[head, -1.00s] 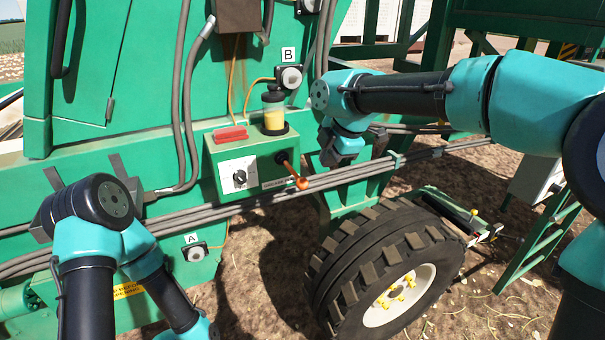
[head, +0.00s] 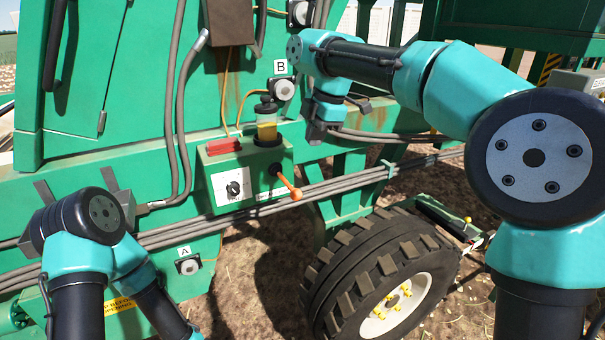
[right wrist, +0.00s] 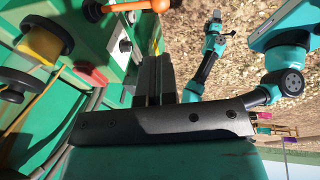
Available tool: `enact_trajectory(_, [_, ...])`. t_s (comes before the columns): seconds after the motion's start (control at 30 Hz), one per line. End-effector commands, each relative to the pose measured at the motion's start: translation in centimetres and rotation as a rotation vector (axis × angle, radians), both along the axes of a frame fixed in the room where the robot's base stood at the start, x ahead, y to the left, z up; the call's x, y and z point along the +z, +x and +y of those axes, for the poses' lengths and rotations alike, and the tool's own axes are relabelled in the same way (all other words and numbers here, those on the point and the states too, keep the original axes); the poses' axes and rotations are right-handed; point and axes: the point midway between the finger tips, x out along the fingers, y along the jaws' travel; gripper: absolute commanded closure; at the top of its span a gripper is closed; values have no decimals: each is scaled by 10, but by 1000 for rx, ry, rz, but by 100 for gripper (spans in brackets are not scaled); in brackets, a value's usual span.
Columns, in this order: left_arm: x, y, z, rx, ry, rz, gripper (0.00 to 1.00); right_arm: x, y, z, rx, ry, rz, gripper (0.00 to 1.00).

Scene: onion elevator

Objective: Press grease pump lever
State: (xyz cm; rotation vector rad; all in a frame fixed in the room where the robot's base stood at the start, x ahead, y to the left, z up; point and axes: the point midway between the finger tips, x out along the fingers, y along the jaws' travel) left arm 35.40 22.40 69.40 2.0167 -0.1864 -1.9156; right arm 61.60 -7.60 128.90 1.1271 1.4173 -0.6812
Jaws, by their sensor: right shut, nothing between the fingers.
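The grease pump (head: 245,178) is a green box on the machine's side with a clear reservoir (head: 267,122) of yellow grease on top. Its orange lever (head: 289,186) slants down to the right from a black pivot, ending in a ball. The lever also shows at the top of the right wrist view (right wrist: 160,5). My right gripper (head: 314,135) is shut and empty, above and to the right of the lever, apart from it. Its closed fingers show in the right wrist view (right wrist: 153,75). My left gripper (head: 80,186) is at lower left, fingers spread, partly hidden behind its wrist.
A red block (head: 223,146) sits on the pump box. Fitting B (head: 284,90) is above the pump and fitting A (head: 189,266) is below left. Grey hoses (head: 345,183) run along the frame under the lever. A large tyre (head: 360,265) stands at lower right.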

Motion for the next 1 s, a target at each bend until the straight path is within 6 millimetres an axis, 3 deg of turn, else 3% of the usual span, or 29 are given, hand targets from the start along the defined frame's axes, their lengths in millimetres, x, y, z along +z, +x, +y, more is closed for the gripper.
enact_trajectory(0.27, [0, 0, 0, 0, 0, 0, 42, -23, 2, 5, 1, -2, 4, 100])
enact_trajectory(0.8, [0, 0, 0, 0, 0, 0, 42, -109, 11, 28, 1, -2, 2, 100])
enact_trajectory(1.0, [0, 0, 0, 0, 0, 0, 42, -130, 14, 33, 0, -1, 1, 100])
